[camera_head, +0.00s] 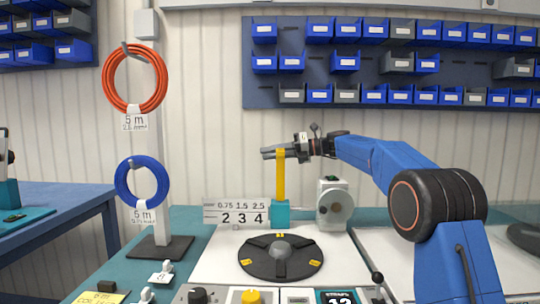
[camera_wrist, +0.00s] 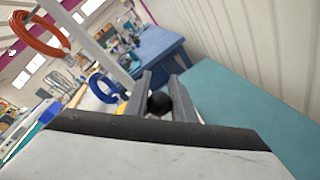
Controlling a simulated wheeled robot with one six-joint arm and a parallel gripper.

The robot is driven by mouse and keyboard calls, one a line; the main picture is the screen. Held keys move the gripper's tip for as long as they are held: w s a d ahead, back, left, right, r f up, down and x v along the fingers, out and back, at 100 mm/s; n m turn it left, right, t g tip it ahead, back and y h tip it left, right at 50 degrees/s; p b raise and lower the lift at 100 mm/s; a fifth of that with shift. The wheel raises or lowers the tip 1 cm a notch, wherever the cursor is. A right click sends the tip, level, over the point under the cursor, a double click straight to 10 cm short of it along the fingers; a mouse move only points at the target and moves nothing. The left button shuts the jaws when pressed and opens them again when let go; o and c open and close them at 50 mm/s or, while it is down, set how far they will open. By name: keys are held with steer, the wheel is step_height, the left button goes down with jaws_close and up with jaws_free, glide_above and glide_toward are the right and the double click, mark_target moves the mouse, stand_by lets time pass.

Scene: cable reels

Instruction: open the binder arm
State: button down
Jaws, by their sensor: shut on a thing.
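The binder arm (camera_head: 281,178) is a yellow bar standing upright from a teal block (camera_head: 280,215) at the back of the white bench machine. My gripper (camera_head: 271,153) reaches in from the right and is shut at the top of the bar. In the wrist view, my gripper (camera_wrist: 161,88) has a round black knob (camera_wrist: 160,103) between its two grey fingers. The gripper hides the bar's top end in the head view.
A black turntable (camera_head: 281,270) lies in front of the arm. A number sign (camera_head: 235,213) stands left of the teal block, and a grey wheel unit (camera_head: 335,205) stands right. Orange (camera_head: 134,77) and blue (camera_head: 142,182) cable coils hang on a post at left.

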steer(key=shift+w+d+f, duration=0.1)
steer(key=shift+w+f, duration=0.5)
steer(key=shift+f, duration=0.25)
steer(key=c, duration=1.5)
jaws_free()
steer(key=shift+w+f, duration=0.1)
steer(key=shift+r, duration=0.25)
steer(key=d+r, duration=0.1)
steer(key=d, duration=0.4)
steer(key=s+d+r, duration=0.1)
steer(key=d, duration=0.5)
steer(key=s+d+r, duration=0.1)
steer(key=d, duration=0.5)
steer(key=shift+s+d, duration=0.1)
steer(key=shift+d, duration=0.05)
